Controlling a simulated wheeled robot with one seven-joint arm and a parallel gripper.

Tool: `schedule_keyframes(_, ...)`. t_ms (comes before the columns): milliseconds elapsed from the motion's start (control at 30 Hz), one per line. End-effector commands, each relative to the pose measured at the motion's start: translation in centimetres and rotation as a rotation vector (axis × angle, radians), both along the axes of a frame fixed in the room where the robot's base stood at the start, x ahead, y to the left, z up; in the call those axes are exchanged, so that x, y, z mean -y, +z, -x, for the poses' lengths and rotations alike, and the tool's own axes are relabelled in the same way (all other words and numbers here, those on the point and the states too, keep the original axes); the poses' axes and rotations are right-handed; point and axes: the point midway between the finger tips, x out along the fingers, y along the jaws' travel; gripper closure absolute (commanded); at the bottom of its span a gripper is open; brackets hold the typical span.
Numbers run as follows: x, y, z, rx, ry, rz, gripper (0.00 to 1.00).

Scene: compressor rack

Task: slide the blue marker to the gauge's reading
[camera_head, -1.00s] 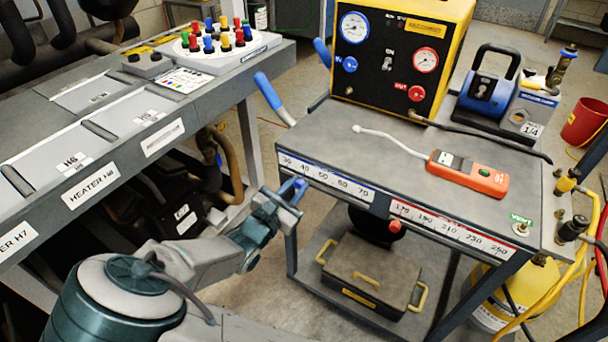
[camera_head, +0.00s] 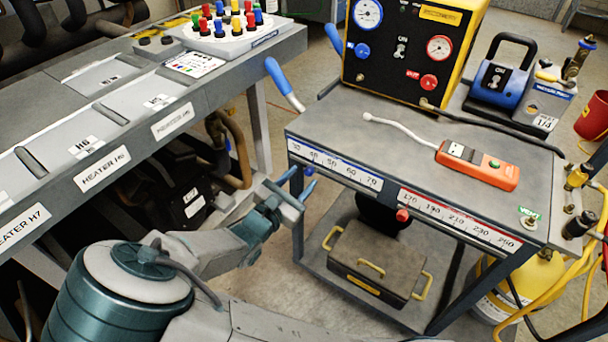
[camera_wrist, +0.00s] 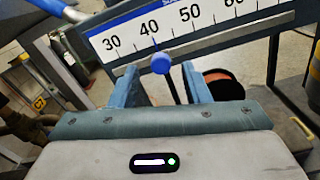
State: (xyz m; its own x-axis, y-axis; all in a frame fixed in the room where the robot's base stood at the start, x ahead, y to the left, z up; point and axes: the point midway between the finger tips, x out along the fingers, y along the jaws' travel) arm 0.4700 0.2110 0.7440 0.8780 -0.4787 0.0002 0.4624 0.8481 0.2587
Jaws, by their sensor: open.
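The blue marker (camera_wrist: 162,63) is a round blue knob just under the blue-edged scale (camera_wrist: 190,25), slightly right of the 40 label. It also shows in the head view (camera_head: 309,171) at the left part of the cart's front edge. My gripper (camera_wrist: 158,75) is open, with one finger to each side of the marker in the wrist picture; I see no contact. In the head view my gripper (camera_head: 296,185) is at the cart's front left corner. The blue gauge (camera_head: 368,14) is on the black panel, cut by the top edge; its needle is too small to read.
A red knob (camera_head: 402,215) sits under the red-edged scale (camera_head: 460,222) to the right. An orange meter (camera_head: 478,165) lies on the cart top (camera_head: 400,145). The heater bench (camera_head: 120,130) stands to the left. A grey case (camera_head: 360,265) is on the lower shelf.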

Motion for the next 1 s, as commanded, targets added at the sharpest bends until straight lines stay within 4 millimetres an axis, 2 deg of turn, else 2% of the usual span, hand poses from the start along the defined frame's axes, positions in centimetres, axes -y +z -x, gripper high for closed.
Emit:
schedule_keyframes(300, -3.7, 0.1, 6.5, -0.003, 0.006, -0.003, 0.57)
schedule_keyframes(500, -5.1, 0.1, 9.2, -0.001, 0.003, -0.003, 0.57)
schedule_keyframes(700, -5.6, 0.0, 10.2, -0.001, 0.001, -0.001, 0.57)
schedule_keyframes(1000, -5.6, 0.0, 10.2, 0.0, 0.001, -0.001, 0.57)
